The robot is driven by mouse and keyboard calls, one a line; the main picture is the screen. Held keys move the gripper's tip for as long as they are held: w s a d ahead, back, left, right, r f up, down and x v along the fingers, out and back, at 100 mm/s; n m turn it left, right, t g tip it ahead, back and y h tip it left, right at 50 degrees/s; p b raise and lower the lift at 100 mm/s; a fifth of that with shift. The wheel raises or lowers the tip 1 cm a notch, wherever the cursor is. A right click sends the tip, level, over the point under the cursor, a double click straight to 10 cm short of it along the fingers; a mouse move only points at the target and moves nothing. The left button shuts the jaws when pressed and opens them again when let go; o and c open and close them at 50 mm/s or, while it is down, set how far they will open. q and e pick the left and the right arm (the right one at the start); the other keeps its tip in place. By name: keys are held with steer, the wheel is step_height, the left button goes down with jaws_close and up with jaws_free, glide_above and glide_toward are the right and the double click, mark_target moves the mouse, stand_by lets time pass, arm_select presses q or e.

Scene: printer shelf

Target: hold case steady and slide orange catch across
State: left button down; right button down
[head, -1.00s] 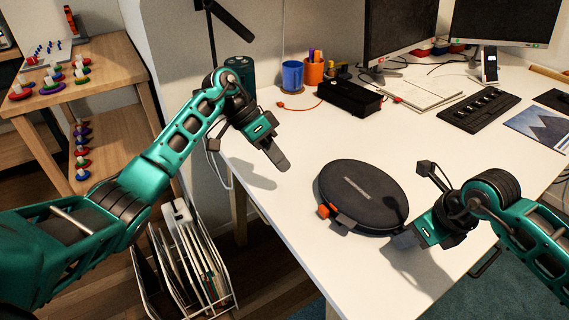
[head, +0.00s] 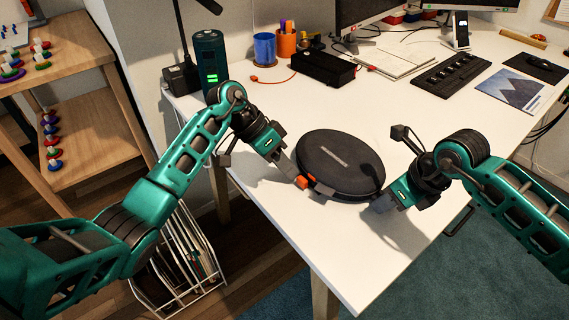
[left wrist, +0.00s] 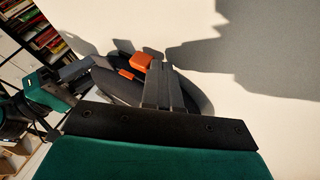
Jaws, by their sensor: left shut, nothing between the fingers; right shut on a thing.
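A round black case (head: 340,165) lies flat on the white desk. An orange catch (head: 301,182) sits at its left front rim, with a grey strip beside it along the edge. My left gripper (head: 293,175) is shut and empty, its fingertips right beside the catch. In the left wrist view the catch (left wrist: 141,61) shows just left of the closed fingertips (left wrist: 160,68); I cannot tell whether they touch. My right gripper (head: 382,204) is shut on the case at its right front rim. Its fingertips are partly in shadow.
The white desk (head: 290,228) is clear around the case. Behind stand a black box (head: 323,68), a blue cup (head: 264,48), an orange pen cup (head: 286,43) and a keyboard (head: 452,75). A wire file rack (head: 180,262) stands on the floor at left.

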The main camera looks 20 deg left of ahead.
arm_select(q)
steer(key=shift+s+d, duration=0.6)
steer(key=shift+d, duration=0.3)
steer(key=a, duration=0.1)
steer(key=w+a, duration=0.1)
steer(key=a, duration=0.1)
steer(key=w+a+r, duration=0.1)
steer(key=shift+w+a, duration=0.25)
steer(key=v, duration=0.8)
steer(key=shift+r, duration=0.35)
steer(key=shift+s+a, duration=0.1)
steer(key=shift+a, duration=0.05)
arm_select(e)
steer(key=c, duration=0.7)
jaws_free()
